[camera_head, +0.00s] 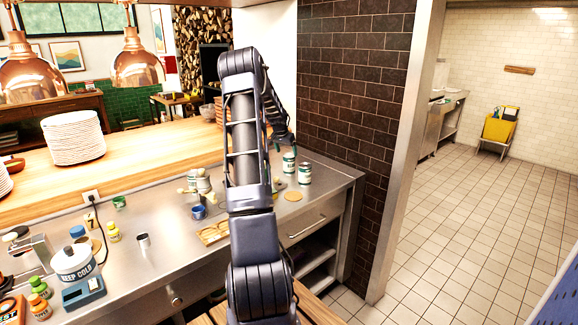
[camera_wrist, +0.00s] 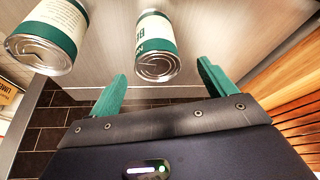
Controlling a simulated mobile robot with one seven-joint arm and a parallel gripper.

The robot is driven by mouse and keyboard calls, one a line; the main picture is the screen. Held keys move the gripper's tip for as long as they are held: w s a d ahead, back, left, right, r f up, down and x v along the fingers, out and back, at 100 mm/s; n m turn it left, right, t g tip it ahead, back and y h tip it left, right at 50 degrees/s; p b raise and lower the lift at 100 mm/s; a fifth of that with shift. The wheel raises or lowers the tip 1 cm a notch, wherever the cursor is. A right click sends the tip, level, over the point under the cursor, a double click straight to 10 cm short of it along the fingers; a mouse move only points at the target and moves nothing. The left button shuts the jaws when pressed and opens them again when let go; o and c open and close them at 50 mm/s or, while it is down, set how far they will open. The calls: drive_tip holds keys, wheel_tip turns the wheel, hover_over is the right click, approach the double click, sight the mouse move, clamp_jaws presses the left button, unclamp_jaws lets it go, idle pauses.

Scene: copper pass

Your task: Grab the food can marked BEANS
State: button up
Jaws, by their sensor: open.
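In the wrist view, a can with a white and green label (camera_wrist: 154,42) lies in line with the gap between my fingers. Its partly visible lettering seems to start with BE; the rest is hard to read. My gripper (camera_wrist: 163,70) is open, with a green finger on each side of the gap and the can just beyond the fingertips, not gripped. A second similar can (camera_wrist: 48,35) is to the left, its lettering too small to read. In the head view, two green-and-white cans (camera_head: 289,163) (camera_head: 304,174) stand close together on the steel counter, right of my arm.
The steel counter (camera_head: 165,262) carries a blue cup (camera_head: 199,212), a wooden board (camera_head: 214,233) and a round wooden disc (camera_head: 293,196) near the cans. A dark brick wall (camera_head: 350,95) rises behind the counter's right end. Plates (camera_head: 74,138) are stacked on the wooden ledge.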

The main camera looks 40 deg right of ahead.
sight(290, 161)
drive_tip(key=x, duration=0.8)
drive_tip(key=shift+s+a+f, duration=0.1)
drive_tip(key=shift+s+f, duration=0.05)
drive_tip(key=shift+s, duration=0.05)
drive_tip(key=shift+c, duration=0.4)
drive_tip(key=c, duration=1.1)
drive_tip(key=shift+c, duration=1)
